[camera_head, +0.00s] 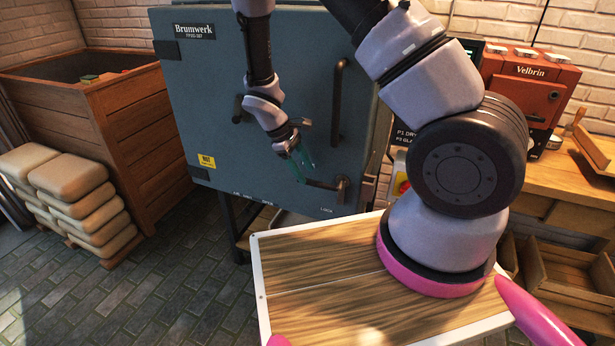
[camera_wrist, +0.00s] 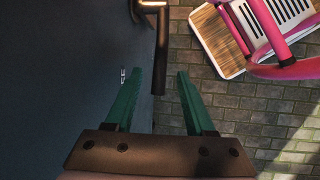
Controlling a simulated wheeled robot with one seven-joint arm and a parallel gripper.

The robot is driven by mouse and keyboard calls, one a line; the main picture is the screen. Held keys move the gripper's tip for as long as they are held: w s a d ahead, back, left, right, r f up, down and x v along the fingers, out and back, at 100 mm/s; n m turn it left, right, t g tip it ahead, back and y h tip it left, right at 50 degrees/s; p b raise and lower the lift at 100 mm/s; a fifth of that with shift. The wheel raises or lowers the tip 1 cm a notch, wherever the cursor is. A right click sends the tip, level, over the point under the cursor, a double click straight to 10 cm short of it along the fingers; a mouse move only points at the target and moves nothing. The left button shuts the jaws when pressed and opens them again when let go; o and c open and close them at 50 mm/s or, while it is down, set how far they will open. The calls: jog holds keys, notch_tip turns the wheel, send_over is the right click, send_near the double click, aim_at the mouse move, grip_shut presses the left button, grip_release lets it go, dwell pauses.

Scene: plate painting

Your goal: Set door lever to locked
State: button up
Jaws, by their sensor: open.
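The dark bronze door lever (camera_head: 325,186) sits low on the right of the grey-blue kiln door (camera_head: 215,110). Its pivot is at the right, and its bar points left, roughly level. Small lettering that seems to read LOCK is below it. My gripper (camera_head: 305,168), with green fingers, is open and empty just up and left of the bar's free end. In the wrist view, the lever (camera_wrist: 160,50) hangs from the top, its free end in line with the gap between my open fingers (camera_wrist: 159,72). I cannot tell whether they touch it.
A long vertical pull handle (camera_head: 338,105) stands above the lever on the door. A wooden bin (camera_head: 105,130) and stacked sacks (camera_head: 75,200) are at the left. A red Velbrin machine (camera_head: 525,85) stands on a wooden bench at the right. The tiled floor (camera_head: 170,285) is clear.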

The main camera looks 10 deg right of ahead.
jog(key=shift+x, duration=1.35)
grip_shut()
dwell(0.4)
